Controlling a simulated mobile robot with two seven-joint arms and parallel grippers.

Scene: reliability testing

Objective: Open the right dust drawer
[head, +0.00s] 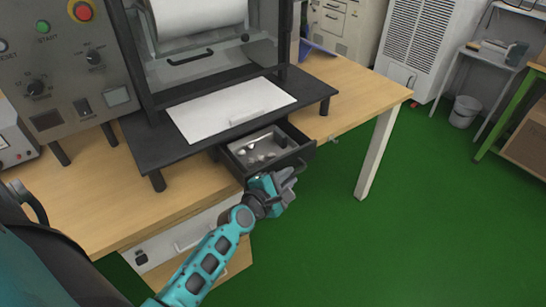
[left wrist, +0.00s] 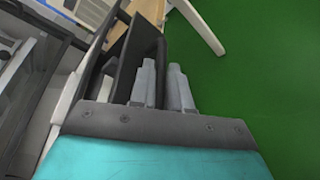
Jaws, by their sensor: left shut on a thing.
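The dust drawer (head: 306,150) is a dark box under the right part of the machine's black platform. It is pulled out toward the front, and a grey inner tray with small pieces shows inside it. My left gripper (head: 287,181) is at the front of this drawer. In the left wrist view its two grey fingers (left wrist: 163,85) are on either side of a dark bar along the drawer front (left wrist: 127,62), which looks like its handle. The fingers hide part of the bar. My right gripper is in neither view.
The machine's black platform (head: 318,88) stands on short legs on a wooden table (head: 355,88), with a white panel (head: 232,108) on top. A control panel (head: 62,60) is at left. A white table leg (head: 378,150) stands right of the drawer. Green floor in front is clear.

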